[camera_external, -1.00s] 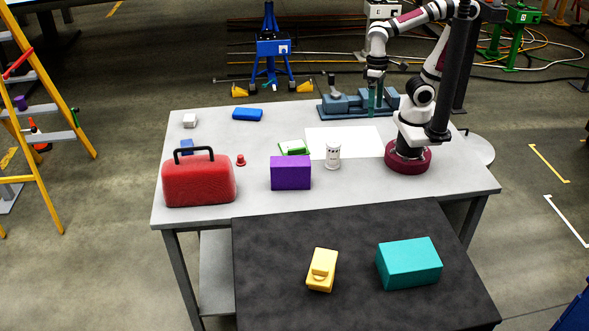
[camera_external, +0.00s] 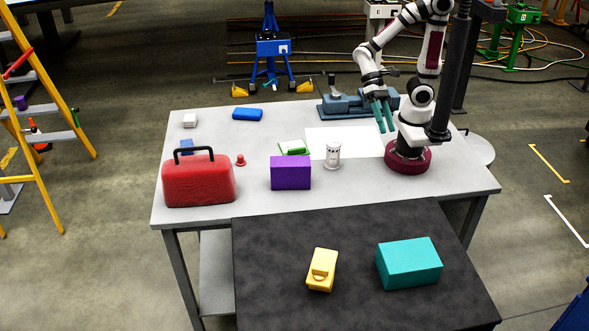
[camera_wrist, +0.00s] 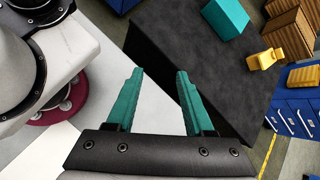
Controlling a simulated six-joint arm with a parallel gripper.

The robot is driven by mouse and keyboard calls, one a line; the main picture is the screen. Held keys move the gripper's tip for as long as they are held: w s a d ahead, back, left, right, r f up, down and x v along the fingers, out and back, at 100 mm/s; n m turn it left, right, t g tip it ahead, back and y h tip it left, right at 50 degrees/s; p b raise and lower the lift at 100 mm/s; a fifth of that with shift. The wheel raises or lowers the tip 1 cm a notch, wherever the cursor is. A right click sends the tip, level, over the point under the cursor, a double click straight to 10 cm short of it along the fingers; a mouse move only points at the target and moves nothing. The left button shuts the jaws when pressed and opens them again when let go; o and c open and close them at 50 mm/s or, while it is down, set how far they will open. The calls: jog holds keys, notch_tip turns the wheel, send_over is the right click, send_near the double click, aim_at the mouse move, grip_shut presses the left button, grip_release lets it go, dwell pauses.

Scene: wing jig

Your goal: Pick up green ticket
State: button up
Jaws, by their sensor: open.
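A small flat ticket with green and white on it (camera_external: 293,147) lies on the grey table, just behind the purple box, in the external view. A bright green piece shows on its top. My gripper (camera_external: 385,117) hangs above the table at the right, over the edge of the white sheet. It is well to the right of the ticket and above it. In the wrist view, the teal fingers of my gripper (camera_wrist: 157,78) are spread apart with nothing between them. The ticket is not in the wrist view.
The purple box (camera_external: 291,173) stands in front of the ticket, and a white canister (camera_external: 333,156) stands to its right. A red toolbox (camera_external: 198,180), a red knob (camera_external: 241,160) and a blue block (camera_external: 248,114) lie to the left. A blue vise (camera_external: 340,106) sits at the back.

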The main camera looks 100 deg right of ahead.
aim_at(291, 150)
jog(key=w+d+f+m+t+y, duration=0.1)
jog(key=w+f+m+t+y, duration=0.1)
jog(key=w+m+t+y, duration=0.9)
jog(key=w+d+f+m+t+h, duration=0.1)
jog(key=w+d+f+m+h, duration=0.2)
jog(key=d+f+m+h, duration=0.1)
jog(key=w+d+f+m+t+h, duration=0.2)
jog(key=d+f+m+h, duration=0.3)
jog(key=d, duration=0.4)
jog(key=w+d+f+m+t+h, duration=0.1)
jog(key=w+d+f+m+h, duration=0.2)
jog(key=d+f+h, duration=0.3)
jog(key=shift+w+d+f+m+t+h, duration=0.2)
jog(key=shift+f+m+h, duration=0.1)
jog(key=shift+m+h, duration=0.2)
jog(key=shift+w+d+f+m+t+h, duration=0.1)
jog(key=shift+w+d+f+m+h, duration=0.15)
jog(key=shift+m+h, duration=0.2)
jog(key=shift+h, duration=0.35)
jog(key=x, duration=0.6)
jog(key=shift+w+d+f, duration=0.1)
jog(key=shift+f, duration=0.35)
jog(key=shift+w+f, duration=0.15)
jog(key=shift+w, duration=0.25)
grip_shut()
